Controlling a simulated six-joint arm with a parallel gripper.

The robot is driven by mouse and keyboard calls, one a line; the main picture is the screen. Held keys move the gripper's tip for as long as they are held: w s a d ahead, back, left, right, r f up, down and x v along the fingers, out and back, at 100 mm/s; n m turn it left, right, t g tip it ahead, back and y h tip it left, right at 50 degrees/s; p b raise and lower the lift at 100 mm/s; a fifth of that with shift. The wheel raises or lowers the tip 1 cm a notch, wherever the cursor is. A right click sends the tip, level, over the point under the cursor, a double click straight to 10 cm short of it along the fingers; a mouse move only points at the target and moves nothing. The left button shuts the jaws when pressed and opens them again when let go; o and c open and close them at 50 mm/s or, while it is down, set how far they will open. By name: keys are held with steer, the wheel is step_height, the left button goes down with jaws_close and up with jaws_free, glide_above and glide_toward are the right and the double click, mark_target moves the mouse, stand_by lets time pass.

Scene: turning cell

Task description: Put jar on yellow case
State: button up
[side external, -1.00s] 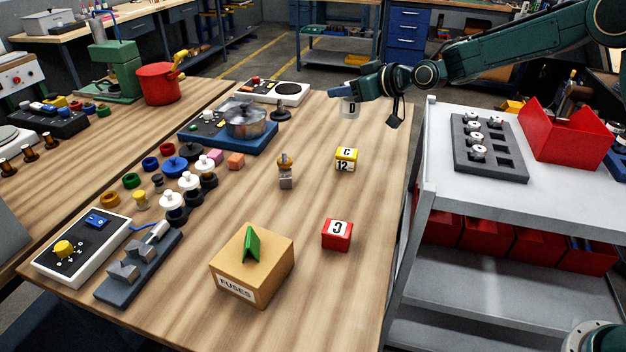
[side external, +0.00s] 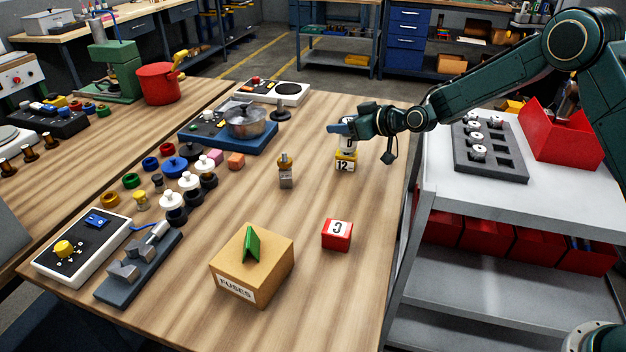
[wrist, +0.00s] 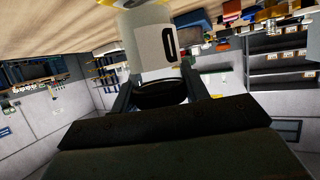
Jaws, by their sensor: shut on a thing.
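The jar is a pale cylinder marked D (side external: 348,148), partly hidden by my gripper (side external: 344,131) in the side view. My gripper is shut on the jar. The jar (wrist: 150,40) also shows in the wrist view, with a dark round part between the fingers (wrist: 158,92). The yellow case (side external: 346,164), a small block with "12" on its front, sits on the wooden table directly below the jar in the picture. The jar covers the case's top, and I cannot tell whether they touch. A bit of yellow shows at the wrist view's top edge.
A red block (side external: 337,234) marked C and a cardboard fuses box (side external: 262,280) stand nearer the front. A small metal part with an orange-brown top (side external: 286,170) stands left of the case. A blue base with a metal pan (side external: 247,122) lies farther left. The table's right edge is close.

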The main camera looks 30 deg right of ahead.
steer(key=shift+f, duration=0.35)
steer(key=shift+f, duration=0.1)
steer(key=o, duration=1)
steer(key=shift+o, duration=0.2)
steer(key=shift+s+d+r, duration=0.1)
steer(key=shift+s+r, duration=0.05)
steer(key=shift+r, duration=0.1)
steer(key=v, duration=1.1)
steer(key=shift+s, duration=0.25)
steer(key=shift+r, duration=0.1)
